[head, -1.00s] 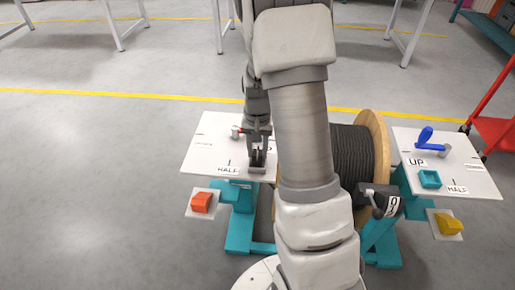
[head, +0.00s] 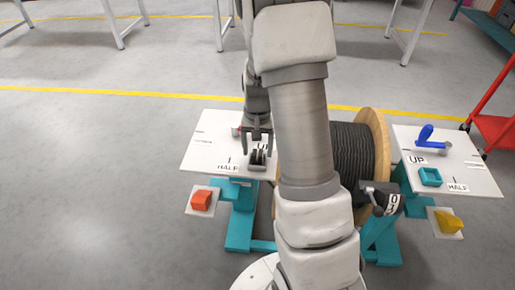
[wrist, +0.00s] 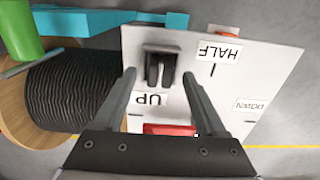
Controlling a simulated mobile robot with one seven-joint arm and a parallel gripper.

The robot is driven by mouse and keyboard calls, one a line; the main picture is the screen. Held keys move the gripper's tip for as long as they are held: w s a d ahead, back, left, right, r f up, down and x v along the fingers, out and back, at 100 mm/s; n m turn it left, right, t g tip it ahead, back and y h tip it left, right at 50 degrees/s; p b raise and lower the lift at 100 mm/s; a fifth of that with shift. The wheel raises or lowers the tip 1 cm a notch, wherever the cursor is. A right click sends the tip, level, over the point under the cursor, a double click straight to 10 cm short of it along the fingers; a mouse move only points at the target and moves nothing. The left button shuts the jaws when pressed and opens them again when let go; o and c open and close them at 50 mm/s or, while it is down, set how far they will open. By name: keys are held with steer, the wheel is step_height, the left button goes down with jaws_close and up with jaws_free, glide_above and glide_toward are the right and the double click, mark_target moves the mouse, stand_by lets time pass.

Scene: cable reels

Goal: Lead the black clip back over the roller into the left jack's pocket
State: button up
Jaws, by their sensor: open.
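The black clip (head: 257,157) stands upright in a small grey pocket (head: 257,168) on the white top of the left jack (head: 207,150). The wrist view shows the clip (wrist: 160,70) as dark upright plates inside the grey pocket frame (wrist: 146,48). My gripper (head: 257,139) is open and empty just above the clip. In the wrist view its fingers (wrist: 159,80) are spread to either side of the clip, apart from it. I cannot make out the roller; my arm hides part of the middle.
A wooden reel (head: 375,140) wound with black cable (head: 352,155) stands between the jacks. The left jack has a red handle (wrist: 170,129). The right jack (head: 482,180) carries a blue lever (head: 424,136) and teal pocket (head: 430,177). Orange (head: 201,200) and yellow (head: 448,222) blocks sit in front.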

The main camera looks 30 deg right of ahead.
step_height(320, 180, up, 17)
steer(key=p, duration=0.5)
steer(key=shift+p, duration=0.3)
steer(key=shift+r, duration=0.1)
steer(key=s+a+r+n+t, duration=0.3)
steer(key=s+a+r, duration=0.35)
steer(key=s, duration=0.25)
steer(key=s+a+r+n+t, duration=0.35)
steer(key=s+a+r, duration=0.3)
steer(key=s, duration=0.25)
step_height(320, 180, up, 18)
steer(key=p, duration=1.7)
steer(key=shift+s+d+g, duration=0.35)
steer(key=shift+g, duration=0.1)
steer(key=shift+f, duration=0.1)
